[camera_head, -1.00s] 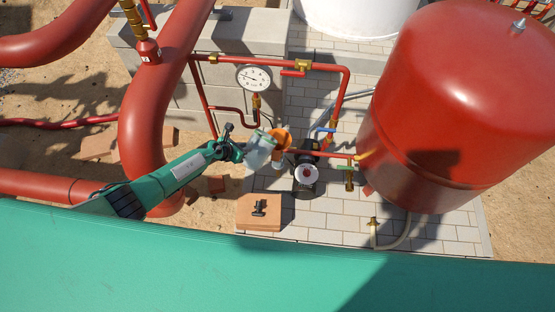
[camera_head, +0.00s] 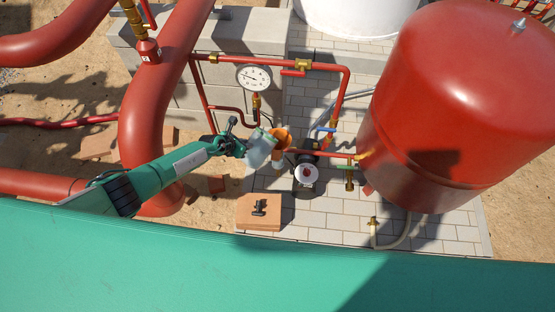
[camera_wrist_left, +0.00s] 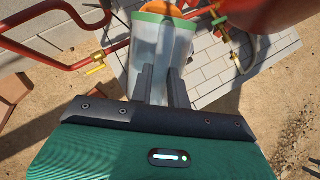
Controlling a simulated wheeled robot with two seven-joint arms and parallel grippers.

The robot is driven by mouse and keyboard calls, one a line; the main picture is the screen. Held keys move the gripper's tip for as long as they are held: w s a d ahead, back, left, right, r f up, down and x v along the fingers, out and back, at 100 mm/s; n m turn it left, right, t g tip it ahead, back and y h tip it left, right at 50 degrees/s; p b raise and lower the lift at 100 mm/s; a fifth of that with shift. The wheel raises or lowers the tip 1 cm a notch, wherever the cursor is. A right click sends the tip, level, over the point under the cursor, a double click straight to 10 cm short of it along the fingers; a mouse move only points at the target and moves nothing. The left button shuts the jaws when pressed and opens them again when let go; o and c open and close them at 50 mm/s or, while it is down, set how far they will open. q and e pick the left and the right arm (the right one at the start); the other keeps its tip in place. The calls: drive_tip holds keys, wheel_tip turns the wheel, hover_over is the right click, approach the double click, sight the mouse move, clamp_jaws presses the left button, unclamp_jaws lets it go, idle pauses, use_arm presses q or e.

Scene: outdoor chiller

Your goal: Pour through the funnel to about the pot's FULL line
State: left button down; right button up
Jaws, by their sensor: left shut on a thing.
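My left gripper (camera_head: 240,149) is shut on a clear jug (camera_head: 260,151) with a green rim. The jug is tilted, its mouth beside the orange funnel (camera_head: 283,136). In the left wrist view, the two fingers (camera_wrist_left: 159,87) close on the clear jug (camera_wrist_left: 160,50), and part of the orange funnel (camera_wrist_left: 165,9) shows beyond the green rim. I cannot make out a stream or the liquid level in the jug. The pot's FULL line cannot be made out. My right gripper is not in view.
A pressure gauge (camera_head: 254,77) and red pipes stand behind the jug. A dark pump (camera_head: 306,174) and a large red tank (camera_head: 455,100) are to the right. A small black part (camera_head: 259,207) lies on a brown block (camera_head: 246,222) in front.

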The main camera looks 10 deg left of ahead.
use_arm(q)
drive_tip(key=shift+w+d+r, duration=0.1)
drive_tip(key=shift+w+r, duration=0.1)
drive_tip(key=shift+r, duration=0.05)
idle(0.5)
drive_tip(key=shift+r, duration=0.1)
drive_tip(key=shift+w, duration=0.1)
idle(0.6)
drive_tip(key=shift+d+r, duration=0.1)
idle(0.5)
drive_tip(key=shift+w+r, duration=0.1)
drive_tip(key=shift+w+d+r+g+y, duration=0.1)
drive_tip(key=shift+d+r+g+y, duration=0.1)
drive_tip(key=shift+g+y, duration=0.15)
idle(1.6)
drive_tip(key=shift+w, duration=0.1)
idle(0.5)
